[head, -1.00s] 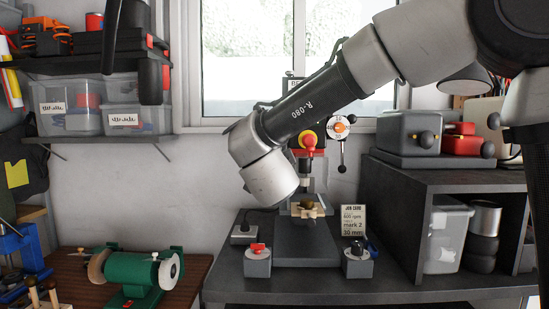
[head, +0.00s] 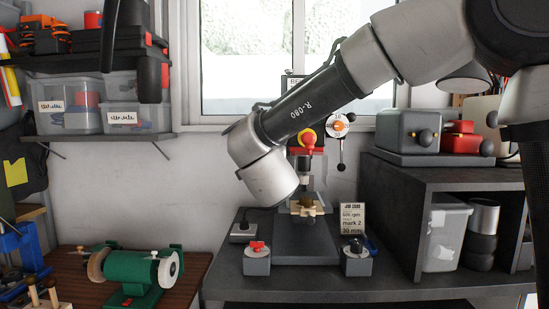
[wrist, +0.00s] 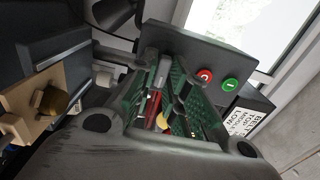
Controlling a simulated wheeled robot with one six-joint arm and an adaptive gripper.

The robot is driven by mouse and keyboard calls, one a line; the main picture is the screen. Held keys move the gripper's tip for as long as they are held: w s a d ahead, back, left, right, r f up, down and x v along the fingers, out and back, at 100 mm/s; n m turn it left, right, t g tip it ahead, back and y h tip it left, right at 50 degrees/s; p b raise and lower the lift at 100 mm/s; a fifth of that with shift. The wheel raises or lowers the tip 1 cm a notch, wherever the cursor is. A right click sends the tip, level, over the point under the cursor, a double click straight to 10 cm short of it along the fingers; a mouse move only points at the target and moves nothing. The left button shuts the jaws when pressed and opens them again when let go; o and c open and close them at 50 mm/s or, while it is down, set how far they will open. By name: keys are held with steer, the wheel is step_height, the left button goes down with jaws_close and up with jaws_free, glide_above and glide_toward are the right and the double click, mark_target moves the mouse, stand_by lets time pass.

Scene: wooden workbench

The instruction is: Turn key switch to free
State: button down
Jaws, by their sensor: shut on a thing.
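In the wrist view my gripper (wrist: 165,100) reaches in with green-padded fingers. It is shut on a small part between the pads, which mostly hide it; I cannot tell its shape or whether it is the key switch. Small red and yellow details show between the fingers. In the head view my own wrist hides the fingers. There a switch box with a black knob and blue tag (head: 356,258) stands at the bench's front right, well away from my wrist. Its markings are too small to read.
A control box with red and green buttons (wrist: 192,55) is close beyond the fingers. A wooden piece (head: 306,208) sits below. A box with a red switch (head: 257,262) stands front left.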

steer(key=c, duration=1.5)
jaws_free()
steer(key=s, duration=1.2)
steer(key=shift+a, duration=0.15)
